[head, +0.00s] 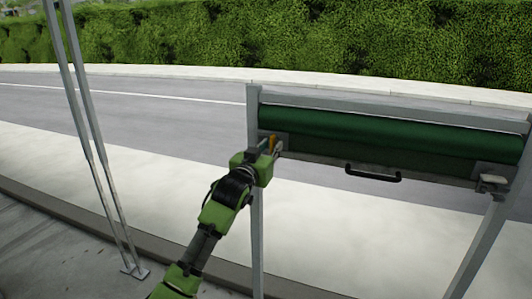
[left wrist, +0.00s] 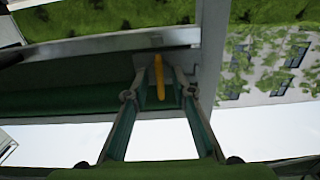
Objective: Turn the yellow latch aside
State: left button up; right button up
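The yellow latch (head: 272,143) is at the left end of the panel with the dark green roll, beside the left post. In the left wrist view the latch (left wrist: 159,78) is a narrow upright bar between my left fingertips. My left gripper (head: 270,148) reaches the latch from the lower left. In the left wrist view its two fingers (left wrist: 160,84) stand apart on either side of the latch, with a gap visible on each side, so it is open. The gripper partly hides the latch in the head view. My right gripper is not in view.
A black handle (head: 372,174) sits on the panel's lower edge. A grey metal bracket (head: 490,183) is at its right end. The green roll (head: 390,134) runs between grey posts. Another pole pair (head: 95,150) stands at left. Road and hedge lie behind.

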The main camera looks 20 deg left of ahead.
pick_arm(q)
jog(key=s, duration=1.1)
jog(key=shift+s, duration=0.4)
notch_tip(320, 180, down, 18)
jog(key=w+g+b, duration=0.2)
jog(key=g, duration=0.1)
jog(key=s+f+g+b, duration=0.15)
jog(key=s+f, duration=0.25)
jog(key=f, duration=0.8)
jog(key=s+f+g+b, duration=0.1)
jog(key=s+f+g, duration=0.15)
jog(key=f, duration=0.95)
jog(key=s+f+g+b, duration=0.1)
jog(key=s+f, duration=0.3)
jog(key=f, duration=0.8)
jog(key=s+f+m+g+b, duration=0.1)
jog(key=s+f+g, duration=0.2)
jog(key=s+f, duration=1.05)
jog(key=s+d+f+g+b, duration=0.1)
jog(key=s+f+g, duration=0.1)
jog(key=s+f, duration=0.5)
jog(key=s+d+f+g+b, duration=0.1)
jog(key=s+f, duration=0.6)
jog(key=s, duration=1)
jog(key=s+d+f+m+g+b, duration=0.1)
jog(key=s+f+g, duration=0.2)
jog(key=s+f, duration=0.4)
jog(key=s, duration=0.5)
jog(key=shift+s+f+b, duration=0.3)
jog(key=shift+s+b, duration=0.05)
